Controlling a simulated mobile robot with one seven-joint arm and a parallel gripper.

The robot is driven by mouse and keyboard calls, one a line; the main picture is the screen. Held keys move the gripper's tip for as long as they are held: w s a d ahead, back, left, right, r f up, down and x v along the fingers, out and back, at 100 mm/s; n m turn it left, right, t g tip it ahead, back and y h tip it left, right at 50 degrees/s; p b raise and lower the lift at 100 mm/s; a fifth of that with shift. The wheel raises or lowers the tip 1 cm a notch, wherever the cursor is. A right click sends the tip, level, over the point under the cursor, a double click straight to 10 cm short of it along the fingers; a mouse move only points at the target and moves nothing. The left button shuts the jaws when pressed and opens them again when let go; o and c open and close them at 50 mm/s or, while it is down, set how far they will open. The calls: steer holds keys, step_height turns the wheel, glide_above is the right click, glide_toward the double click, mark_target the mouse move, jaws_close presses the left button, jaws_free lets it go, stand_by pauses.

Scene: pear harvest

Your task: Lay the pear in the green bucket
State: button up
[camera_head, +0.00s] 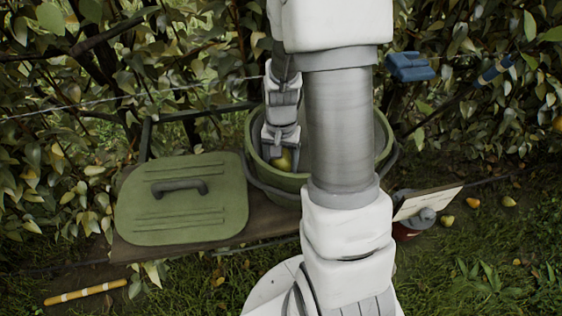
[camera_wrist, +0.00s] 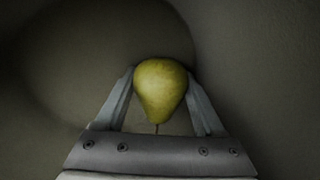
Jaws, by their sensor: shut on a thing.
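The yellow-green pear (camera_wrist: 160,88) is between the two fingers of my gripper (camera_wrist: 160,95) in the wrist view, its wide end away from the palm. My gripper is shut on it. In the head view, my gripper (camera_head: 281,158) points down inside the green bucket (camera_head: 252,150), and the pear (camera_head: 283,161) shows at its fingertips. The bucket's dull inner wall fills the wrist view around the pear. My arm hides the middle of the bucket in the head view. I cannot tell whether the pear touches the bucket's bottom.
A green lid (camera_head: 182,203) with a dark handle lies left of the bucket on a wooden bench (camera_head: 206,240). A blue object (camera_head: 410,67) hangs at the right. A pale board (camera_head: 428,203) and a red container (camera_head: 404,232) are at the right. Several pears lie on the grass.

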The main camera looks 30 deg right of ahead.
steer(key=shift+f, duration=0.2)
steer(key=o, duration=1.5)
steer(key=shift+c, duration=0.2)
steer(key=shift+r, duration=0.1)
step_height(320, 180, up, 17)
steer(key=p, duration=0.4)
steer(key=shift+r, duration=0.15)
steer(key=s+a+r+n+t+p, duration=0.2)
steer(key=s+a+r+n+p, duration=0.2)
steer(key=r, duration=0.6)
steer(key=s+a+r+n+t+p, duration=0.3)
steer(key=s+r, duration=0.5)
steer(key=r, duration=0.3)
steer(key=a+n+p, duration=0.1)
steer(key=a+p, duration=0.1)
steer(key=a, duration=0.1)
steer(key=shift+s+a+t, duration=0.2)
steer(key=shift+a+t, duration=0.05)
steer(key=shift+t, duration=0.05)
